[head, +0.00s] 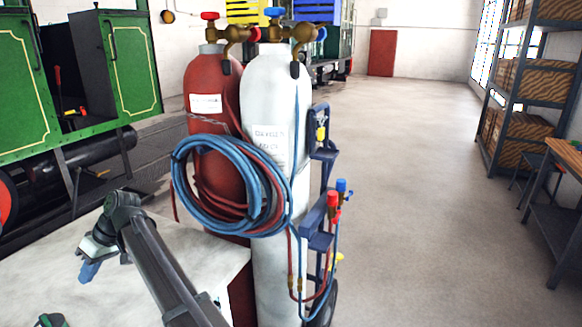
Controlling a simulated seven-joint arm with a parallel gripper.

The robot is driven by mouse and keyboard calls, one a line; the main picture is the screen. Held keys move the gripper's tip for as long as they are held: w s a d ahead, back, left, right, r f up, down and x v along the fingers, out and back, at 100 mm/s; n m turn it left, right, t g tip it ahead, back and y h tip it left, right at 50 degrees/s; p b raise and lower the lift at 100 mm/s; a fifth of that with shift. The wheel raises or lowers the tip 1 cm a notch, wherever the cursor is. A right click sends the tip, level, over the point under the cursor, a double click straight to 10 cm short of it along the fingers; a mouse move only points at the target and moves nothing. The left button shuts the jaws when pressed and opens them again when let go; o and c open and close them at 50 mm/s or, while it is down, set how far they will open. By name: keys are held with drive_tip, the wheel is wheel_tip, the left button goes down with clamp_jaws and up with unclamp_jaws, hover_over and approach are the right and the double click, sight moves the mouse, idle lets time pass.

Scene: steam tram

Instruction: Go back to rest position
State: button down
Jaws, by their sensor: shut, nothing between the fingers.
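My gripper (89,271) is in the left lower part of the head view, at the end of my dark grey arm. It points down over the pale tabletop (215,262). Its small blue fingers look closed, and I see no object held in them. The gap between the fingertips and the tabletop is hard to judge.
A red cylinder (205,105) and a white cylinder (275,105), with coiled blue hose (190,215), stand just beyond the table. A green object (52,321) shows at the bottom left. A green steam tram (130,65) stands behind; shelves (513,98) are at right. Open floor (420,200) lies between.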

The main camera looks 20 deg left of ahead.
drive_tip(key=w+d+f+m+y, duration=0.1)
drive_tip(key=d+f+m, duration=0.5)
drive_tip(key=d, duration=0.6)
drive_tip(key=w+d+f+m+y, duration=0.1)
drive_tip(key=d+f+m, duration=0.6)
drive_tip(key=d, duration=0.4)
drive_tip(key=w+d+f+m+t+h, duration=0.1)
drive_tip(key=w+d+f, duration=0.4)
drive_tip(key=d+f, duration=0.45)
drive_tip(key=w+d+f+m+h, duration=0.1)
drive_tip(key=w+d+f+m, duration=0.1)
drive_tip(key=w+d+f, duration=0.5)
drive_tip(key=w+d+f+m+t+h, duration=0.1)
drive_tip(key=w+d+f, duration=0.2)
drive_tip(key=d+f, duration=0.85)
drive_tip(key=d+f+m+h, duration=0.1)
drive_tip(key=d+f, duration=0.4)
drive_tip(key=d, duration=0.7)
drive_tip(key=s+d+f+m+g+h, duration=0.1)
drive_tip(key=s+d+f, duration=0.4)
drive_tip(key=s+d, duration=0.4)
drive_tip(key=s+d+f+g+h, duration=0.1)
drive_tip(key=s+d+f, duration=0.5)
drive_tip(key=d, duration=0.9)
drive_tip(key=s, duration=0.3)
drive_tip(key=shift+m+g, duration=0.4)
